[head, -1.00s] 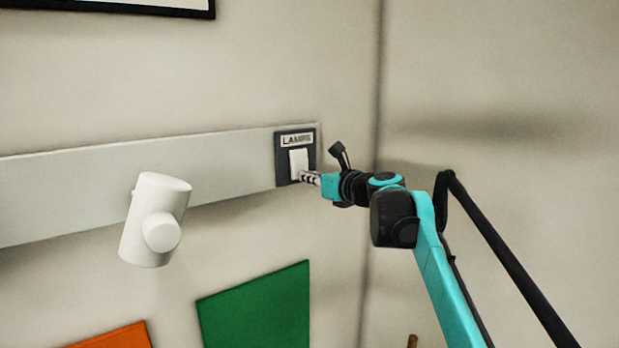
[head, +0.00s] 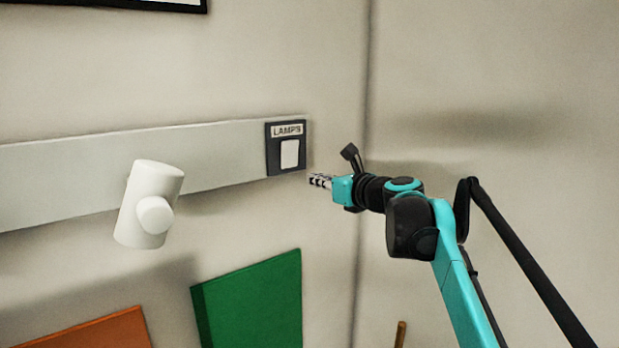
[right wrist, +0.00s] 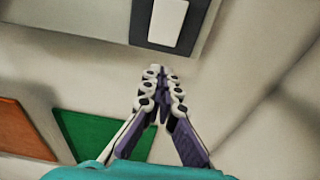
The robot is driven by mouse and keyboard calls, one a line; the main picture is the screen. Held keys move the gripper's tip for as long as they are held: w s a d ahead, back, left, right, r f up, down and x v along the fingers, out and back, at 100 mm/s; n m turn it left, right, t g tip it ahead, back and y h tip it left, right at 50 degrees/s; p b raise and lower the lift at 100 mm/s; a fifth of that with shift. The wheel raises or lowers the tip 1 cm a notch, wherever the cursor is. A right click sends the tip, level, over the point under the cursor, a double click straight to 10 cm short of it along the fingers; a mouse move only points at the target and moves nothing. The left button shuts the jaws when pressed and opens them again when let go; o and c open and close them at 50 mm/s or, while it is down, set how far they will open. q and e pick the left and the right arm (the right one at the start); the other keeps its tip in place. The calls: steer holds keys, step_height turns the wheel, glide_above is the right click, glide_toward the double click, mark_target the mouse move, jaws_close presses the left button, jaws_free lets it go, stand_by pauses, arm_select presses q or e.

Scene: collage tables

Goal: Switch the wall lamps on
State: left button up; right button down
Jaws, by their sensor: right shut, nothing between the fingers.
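The lamp switch (head: 289,153) is a white rocker on a dark plate (head: 271,155) marked LAMPS, at the right end of a grey wall rail. In the right wrist view the white rocker (right wrist: 167,22) is at the top, beyond the fingertips. My right gripper (head: 312,180) is shut and empty, a little right of and below the switch, apart from it. The right wrist view shows its fingertips (right wrist: 160,78) together. A white cylindrical lamp (head: 150,190) is on the wall to the left. I cannot tell the rocker's position. My left gripper is out of view.
The grey rail (head: 120,158) runs along the wall. A green panel (head: 255,305) and an orange panel (head: 105,333) are below it. The room corner (head: 364,150) is just right of the switch. The wall between switch and green panel is clear.

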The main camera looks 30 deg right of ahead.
steer(key=s+b, duration=0.1)
steer(key=s, duration=0.5)
steer(key=s+a+f+n+g+y+b, duration=0.15)
steer(key=a+f+n+b, duration=0.45)
steer(key=f, duration=0.8)
steer(key=s+a+f+n+g+b, duration=0.25)
steer(key=a+f+n+b, duration=0.35)
steer(key=f, duration=0.7)
steer(key=s+a+f+n+g+y+b, duration=0.15)
steer(key=a+f+n+b, duration=0.4)
steer(key=f, duration=0.85)
arm_select(q)
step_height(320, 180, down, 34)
steer(key=b, duration=1.4)
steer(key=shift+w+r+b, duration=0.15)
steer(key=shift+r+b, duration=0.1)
steer(key=shift+b, duration=0.1)
arm_select(e)
steer(key=s+a+f+n+g+h, duration=0.1)
steer(key=s+f+n, duration=0.3)
steer(key=f, duration=0.7)
steer(key=s+a+f+n+g+h, duration=0.1)
steer(key=s+f+n+h, duration=0.1)
steer(key=s+f+n, duration=0.2)
steer(key=s+a+f+n+g+h, duration=0.1)
steer(key=s+f+n, duration=0.4)
steer(key=f, duration=1.3)
steer(key=a+n+g, duration=0.1)
steer(key=n, duration=0.3)
steer(key=shift+f, duration=0.3)
